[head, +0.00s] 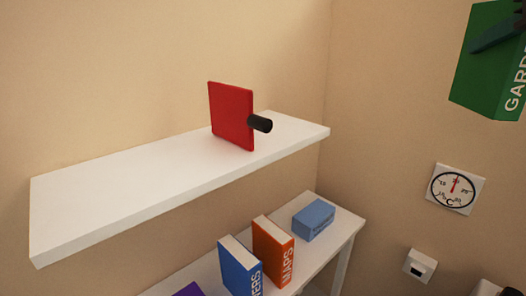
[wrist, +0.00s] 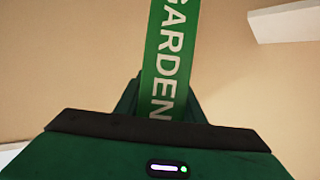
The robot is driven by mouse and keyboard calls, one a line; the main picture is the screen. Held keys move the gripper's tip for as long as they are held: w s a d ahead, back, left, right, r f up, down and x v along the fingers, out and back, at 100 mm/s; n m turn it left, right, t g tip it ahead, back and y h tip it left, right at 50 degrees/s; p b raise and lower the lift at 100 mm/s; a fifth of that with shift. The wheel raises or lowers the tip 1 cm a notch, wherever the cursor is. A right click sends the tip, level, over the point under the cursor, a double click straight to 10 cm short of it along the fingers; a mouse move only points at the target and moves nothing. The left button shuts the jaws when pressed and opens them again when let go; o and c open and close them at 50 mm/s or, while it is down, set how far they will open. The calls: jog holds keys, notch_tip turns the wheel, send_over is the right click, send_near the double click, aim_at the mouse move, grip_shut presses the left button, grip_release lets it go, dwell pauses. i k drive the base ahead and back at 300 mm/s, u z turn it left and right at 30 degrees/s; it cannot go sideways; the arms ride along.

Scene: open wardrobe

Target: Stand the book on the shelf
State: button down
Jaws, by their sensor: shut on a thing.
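A green book (head: 487,65) with white letters reading GARD shows at the top right of the head view, in the air and cut off by the frame edge. In the wrist view the same book (wrist: 168,45) reads GARDEN along its spine. My gripper (wrist: 161,98) is shut on it, with a dark finger on each side. In the head view part of a dark green finger (head: 500,33) lies across the book. The white wall shelf (head: 120,187) is to the left, well apart from the book. A red upright panel (head: 230,113) with a black knob stands on it.
Below the shelf, a white table (head: 333,229) bears a blue book (head: 240,268), an orange MAPS book (head: 272,250), a blue box (head: 314,220) and a purple thing (head: 188,290). A dial (head: 456,189) hangs on the right wall. The shelf left of the red panel is bare.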

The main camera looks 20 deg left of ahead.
aim_at(84, 196)
jog(key=k, duration=0.8)
jog(key=u, duration=1.05)
jog(key=i, duration=0.25)
jog(key=u, duration=0.55)
